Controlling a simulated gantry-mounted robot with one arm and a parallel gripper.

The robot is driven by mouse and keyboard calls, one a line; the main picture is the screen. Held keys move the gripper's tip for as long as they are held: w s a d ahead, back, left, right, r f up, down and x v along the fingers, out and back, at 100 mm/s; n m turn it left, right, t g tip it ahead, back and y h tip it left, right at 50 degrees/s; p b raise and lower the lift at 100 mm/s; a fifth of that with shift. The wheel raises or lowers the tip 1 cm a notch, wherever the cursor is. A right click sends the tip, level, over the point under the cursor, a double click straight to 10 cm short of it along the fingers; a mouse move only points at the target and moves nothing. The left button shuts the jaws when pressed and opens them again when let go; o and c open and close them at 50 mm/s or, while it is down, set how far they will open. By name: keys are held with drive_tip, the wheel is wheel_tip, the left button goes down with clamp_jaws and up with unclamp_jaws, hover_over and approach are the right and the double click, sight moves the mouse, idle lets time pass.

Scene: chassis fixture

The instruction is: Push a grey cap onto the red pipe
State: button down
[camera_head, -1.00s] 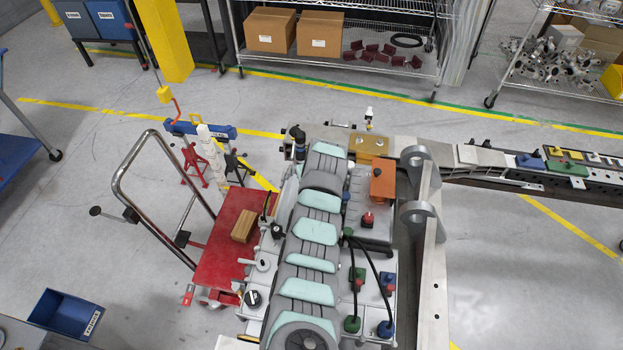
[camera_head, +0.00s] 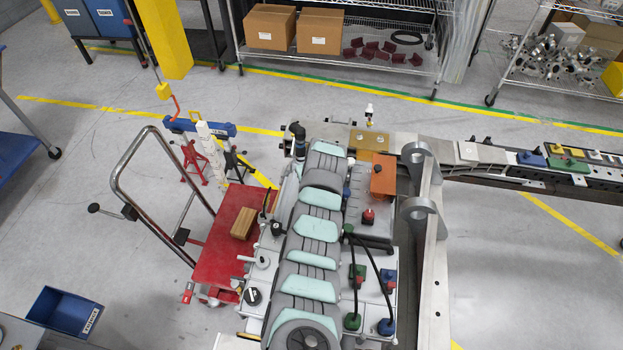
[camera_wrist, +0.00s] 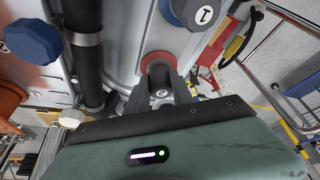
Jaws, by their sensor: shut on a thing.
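In the wrist view, my gripper (camera_wrist: 160,92) is shut on a dark grey piece, which appears to be the grey cap (camera_wrist: 160,74). The cap is at a red ring (camera_wrist: 157,57), which looks like the end of the red pipe, on the light grey chassis panel. The two overlap in this view. I cannot tell whether the cap is seated on the pipe or only against it. The fingers hide the sides of the cap. In the head view, my arm covers the middle of the chassis, and the gripper, cap and pipe end cannot be made out.
A black pipe (camera_wrist: 82,75) with a metal clamp and a blue knob (camera_wrist: 33,41) stand left of my gripper. A round part marked 1 (camera_wrist: 200,12) is close above. A red cart (camera_head: 226,248) stands left of the chassis.

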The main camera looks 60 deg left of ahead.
drive_tip(key=shift+d+f, duration=0.1)
drive_tip(key=shift+f, duration=0.3)
drive_tip(key=c, duration=1)
unclamp_jaws()
drive_tip(key=shift+c, duration=0.2)
drive_tip(key=shift+r, duration=0.15)
drive_tip(key=shift+r+p, duration=1.35)
drive_tip(key=shift+r, duration=1.6)
drive_tip(key=shift+s, duration=0.1)
